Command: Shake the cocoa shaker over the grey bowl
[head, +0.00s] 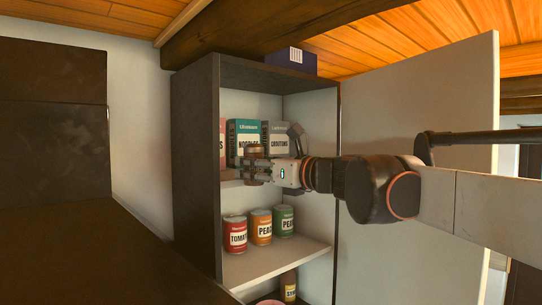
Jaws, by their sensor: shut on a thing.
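My gripper (258,171) reaches in from the right to the upper shelf of an open cabinet. It is shut on a small brown cylinder with a paler top, which looks like the cocoa shaker (254,150). The shaker is upright in front of the boxes on that shelf. The fingers cover much of it, and I cannot tell whether its base touches the shelf. I see no grey bowl in this view.
The noodles box (243,135) and croutons box (275,137) stand close behind my gripper. Several cans, including a peach can (261,226), stand on the shelf below. The open cabinet door (420,130) is on the right. A dark counter (120,255) lies at left.

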